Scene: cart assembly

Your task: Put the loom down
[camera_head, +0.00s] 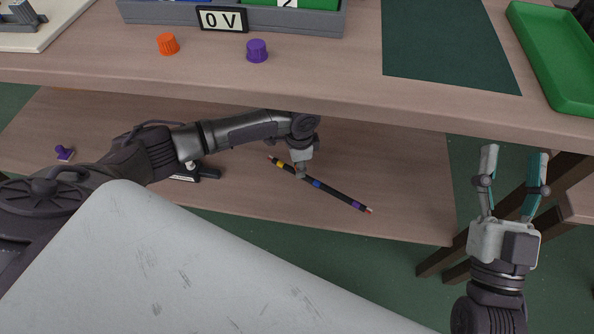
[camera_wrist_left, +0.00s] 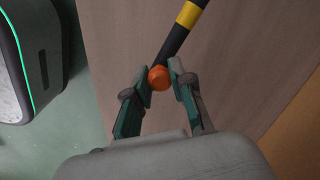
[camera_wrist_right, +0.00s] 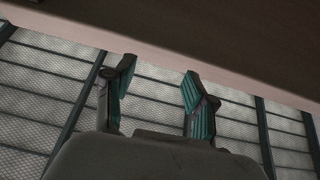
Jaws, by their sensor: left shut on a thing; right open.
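The loom is a thin black rod (camera_head: 333,191) with yellow, blue and purple bands. It slants over the lower shelf (camera_head: 400,170) in the head view; I cannot tell whether it touches the shelf. My left gripper (camera_head: 301,174) points down at it between the yellow and blue bands. In the left wrist view, my left gripper (camera_wrist_left: 158,72) is shut on the loom, with an orange piece (camera_wrist_left: 159,78) between its fingertips and the black rod (camera_wrist_left: 176,40) running up from there. My right gripper (camera_head: 515,150) is open and empty, right of the shelf; its spread fingers (camera_wrist_right: 155,75) show in the right wrist view.
The upper tabletop (camera_head: 320,75) overhangs the lower shelf. It carries an orange cap (camera_head: 168,44), a purple cap (camera_head: 257,50), a "0 V" sign (camera_head: 222,19) and a green tray (camera_head: 560,65). A purple piece (camera_head: 64,153) lies at the shelf's left. The shelf right of the loom is clear.

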